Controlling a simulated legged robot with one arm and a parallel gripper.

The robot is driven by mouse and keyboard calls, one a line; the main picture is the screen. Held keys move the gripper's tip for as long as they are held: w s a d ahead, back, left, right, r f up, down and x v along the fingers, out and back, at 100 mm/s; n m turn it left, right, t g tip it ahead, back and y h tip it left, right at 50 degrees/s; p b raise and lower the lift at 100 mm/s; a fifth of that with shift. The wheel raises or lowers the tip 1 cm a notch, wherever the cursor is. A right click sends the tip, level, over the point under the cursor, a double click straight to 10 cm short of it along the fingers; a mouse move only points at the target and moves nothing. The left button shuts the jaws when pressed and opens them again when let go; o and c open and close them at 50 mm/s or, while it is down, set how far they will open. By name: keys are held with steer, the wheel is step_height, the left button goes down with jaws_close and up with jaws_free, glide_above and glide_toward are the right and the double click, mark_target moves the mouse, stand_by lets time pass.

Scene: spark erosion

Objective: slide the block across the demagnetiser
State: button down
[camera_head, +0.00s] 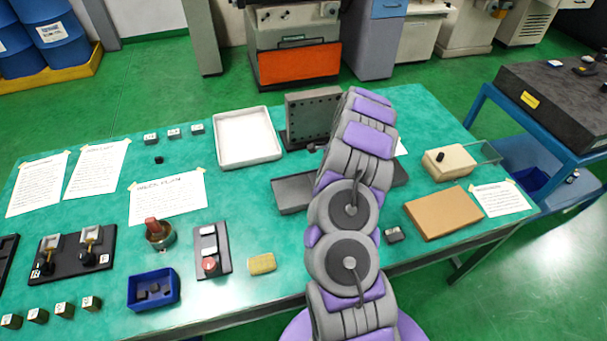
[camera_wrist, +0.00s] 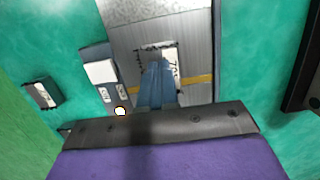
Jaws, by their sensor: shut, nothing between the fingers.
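The demagnetiser (camera_head: 292,194) is a low grey unit lying behind my arm in the head view, its middle hidden. In the wrist view its ribbed metal top (camera_wrist: 197,55) carries a yellow stripe and a white lettered patch, with a switch panel (camera_wrist: 100,72) at its left. A small dark block (camera_head: 393,235) with a pale top lies on the table right of my arm; what looks like the same block (camera_wrist: 41,95) is left of the demagnetiser in the wrist view. My gripper (camera_wrist: 158,64) is shut and empty over the demagnetiser's top, apart from that block. The head view hides it behind the arm.
A drilled angle plate (camera_head: 310,112) stands behind the demagnetiser, beside a white tray (camera_head: 247,138). A brown board (camera_head: 443,212) and a beige box (camera_head: 449,162) lie to the right.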

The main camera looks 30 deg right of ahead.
steer(key=d, duration=0.1)
steer(key=s+d, duration=0.1)
steer(key=d+f, duration=0.1)
steer(key=shift+s+f, duration=0.1)
steer(key=shift+s, duration=0.2)
steer(key=shift+a+f, duration=0.1)
steer(key=shift+a, duration=0.1)
steer(key=shift+s, duration=0.1)
steer(key=shift+w+d+r+p, duration=0.15)
steer(key=shift+r+p, duration=0.2)
steer(key=shift+p, duration=0.2)
steer(key=shift+w+d+r+p, duration=0.1)
steer(key=shift+r+p, duration=0.25)
steer(key=shift+p, duration=0.15)
steer(key=shift+d, duration=0.2)
steer(key=shift+d+p, duration=0.25)
steer(key=shift+p, duration=0.15)
steer(key=s+d, duration=0.1)
steer(key=d, duration=0.2)
steer(key=s+d, duration=0.1)
steer(key=d, duration=0.6)
steer(key=shift+s+d+r, duration=0.15)
steer(key=shift+s+d, duration=0.05)
steer(key=shift+s, duration=0.2)
steer(key=shift+r, duration=0.15)
